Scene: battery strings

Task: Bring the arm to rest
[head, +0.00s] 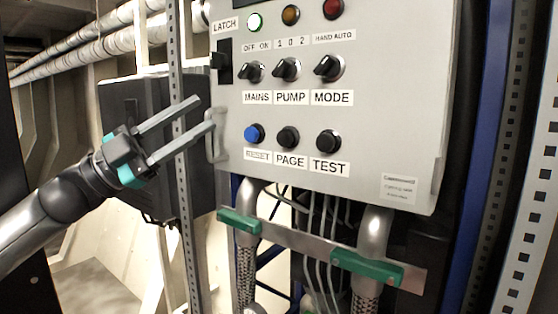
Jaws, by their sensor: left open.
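My left arm comes in from the left, and its gripper (201,115) is raised in front of the left edge of a grey control panel (385,150). The two long grey fingers are parted, with nothing between them. The lower fingertip is close to the grey handle (216,136) on the panel's left side; I cannot tell whether they touch. My right gripper is not in view.
The panel carries MAINS (250,71), PUMP and MODE knobs, a blue RESET button (254,133) and black buttons. A perforated upright (180,170) and a dark box (130,92) stand behind the gripper.

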